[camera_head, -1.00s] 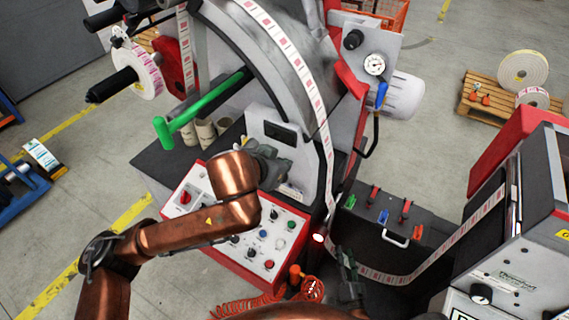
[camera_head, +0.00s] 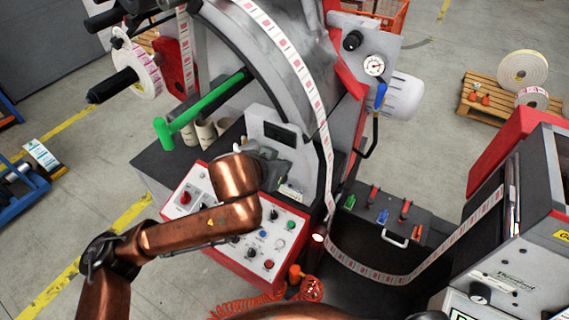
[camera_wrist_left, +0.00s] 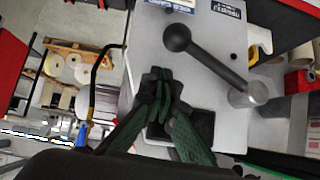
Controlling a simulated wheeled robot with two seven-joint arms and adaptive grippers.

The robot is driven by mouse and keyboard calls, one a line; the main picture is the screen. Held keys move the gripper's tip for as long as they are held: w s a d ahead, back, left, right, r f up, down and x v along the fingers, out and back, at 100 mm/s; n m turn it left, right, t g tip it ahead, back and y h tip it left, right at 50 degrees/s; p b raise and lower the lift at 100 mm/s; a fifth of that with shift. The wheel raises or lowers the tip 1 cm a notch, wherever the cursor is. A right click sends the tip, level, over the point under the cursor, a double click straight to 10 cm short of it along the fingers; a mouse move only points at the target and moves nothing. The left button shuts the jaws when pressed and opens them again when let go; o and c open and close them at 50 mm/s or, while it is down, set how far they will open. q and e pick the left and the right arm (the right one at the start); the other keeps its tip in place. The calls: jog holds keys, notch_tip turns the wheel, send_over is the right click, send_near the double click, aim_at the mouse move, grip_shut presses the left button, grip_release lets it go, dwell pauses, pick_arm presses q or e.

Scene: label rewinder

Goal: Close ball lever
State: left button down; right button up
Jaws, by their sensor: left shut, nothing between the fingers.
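The ball lever (camera_wrist_left: 212,60) shows in the left wrist view as a grey arm with a dark ball at its upper left end and a round pivot at its lower right. It stands in front of a pale machine panel. My left gripper (camera_wrist_left: 160,84) is shut and empty, with its fingertips below and left of the ball, apart from it in the picture. In the head view my left gripper (camera_head: 270,160) is by the panel with the dark display, above the button box. I cannot make out the lever there. My right gripper is not in view.
The red and white button box (camera_head: 245,225) lies under my left forearm. A green bar handle (camera_head: 190,115) sticks out at the left. The label web (camera_head: 400,275) curves low at the right, beside a black toolbox (camera_head: 370,225).

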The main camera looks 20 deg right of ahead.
pick_arm(q)
jog(key=shift+s+p, duration=0.1)
jog(key=shift+p, duration=0.45)
jog(key=shift+f, duration=0.15)
jog(key=v, duration=1.2)
jog(key=shift+d+f, duration=0.15)
